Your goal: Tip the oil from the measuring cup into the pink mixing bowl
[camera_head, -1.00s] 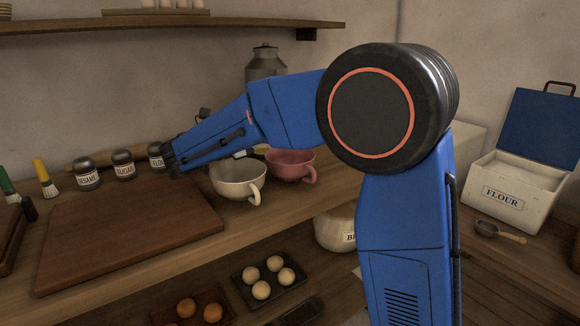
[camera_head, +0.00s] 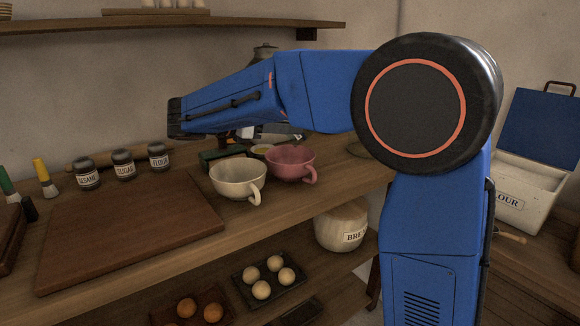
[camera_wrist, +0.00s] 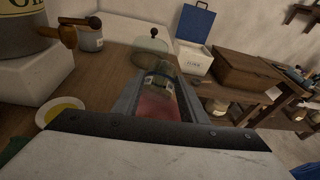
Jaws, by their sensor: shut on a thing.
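The pink mixing bowl (camera_head: 284,163) stands upright on the counter beside the cream bowl. In the wrist view its pink (camera_wrist: 157,108) shows below and between my fingers. My gripper (camera_wrist: 160,84) is shut on a small clear vessel, seemingly the measuring cup (camera_wrist: 160,80), above the pink bowl. How far the cup is tilted and how much oil it holds I cannot tell. In the head view my forearm hides most of the gripper; a pale clear part, likely the cup, shows just above the pink bowl.
The cream bowl (camera_head: 238,180) stands close left of the pink bowl. A dish of yellow liquid (camera_wrist: 61,111) lies behind them. A large container (camera_wrist: 25,32) with a wooden tap stands on a white block. A cutting board (camera_head: 130,228) and labelled jars are at left.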

